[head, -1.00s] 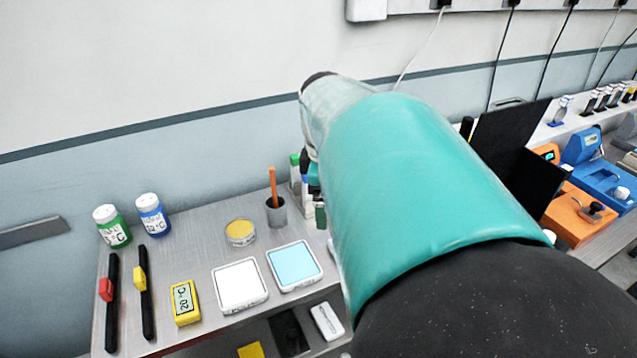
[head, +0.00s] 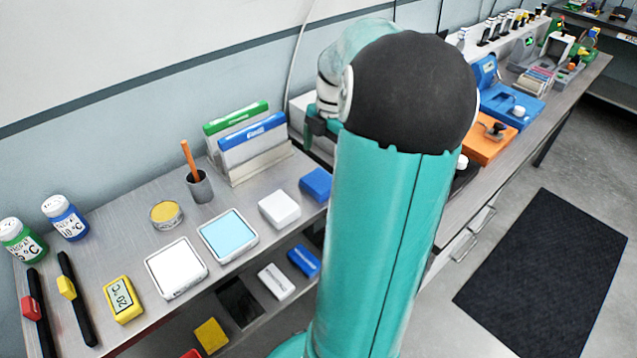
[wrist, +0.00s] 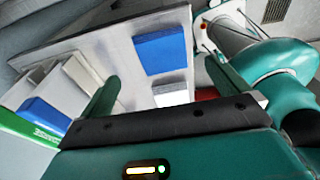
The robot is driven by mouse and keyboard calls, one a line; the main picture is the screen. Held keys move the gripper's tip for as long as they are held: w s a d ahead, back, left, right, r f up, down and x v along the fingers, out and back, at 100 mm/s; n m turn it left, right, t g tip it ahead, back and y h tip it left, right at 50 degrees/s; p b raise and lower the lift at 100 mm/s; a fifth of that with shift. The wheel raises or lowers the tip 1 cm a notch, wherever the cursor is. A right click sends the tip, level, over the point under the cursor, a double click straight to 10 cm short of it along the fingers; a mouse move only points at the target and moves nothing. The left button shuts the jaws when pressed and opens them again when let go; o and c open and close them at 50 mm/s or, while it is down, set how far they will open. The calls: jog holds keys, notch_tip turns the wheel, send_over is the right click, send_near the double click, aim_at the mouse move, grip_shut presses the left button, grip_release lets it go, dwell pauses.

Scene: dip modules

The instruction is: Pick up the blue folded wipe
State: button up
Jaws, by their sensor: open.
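The blue folded wipe (head: 316,184) lies flat on the grey bench top, right of a white folded wipe (head: 279,209). In the wrist view the blue wipe (wrist: 160,53) shows ahead, beyond and roughly between my fingertips. A similar blue block (head: 304,260) lies on the shelf below. My gripper (head: 320,127) is above the bench in the head view, partly hidden by my own arm. In the wrist view my gripper (wrist: 161,72) is open and empty, apart from the wipe.
A rack with green and blue binders (head: 250,137) stands behind the white wipe. A grey cup with an orange stick (head: 200,187), a blue-topped tray (head: 228,235) and a white-topped tray (head: 175,268) stand to the left. Orange and blue devices (head: 487,138) stand to the right.

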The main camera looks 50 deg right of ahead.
aim_at(319, 179)
jog(key=f, duration=0.2)
jog(key=a+f, duration=0.1)
jog(key=f, duration=0.4)
jog(key=shift+w+a+f, duration=0.1)
jog(key=shift+a, duration=0.2)
jog(key=c, duration=0.9)
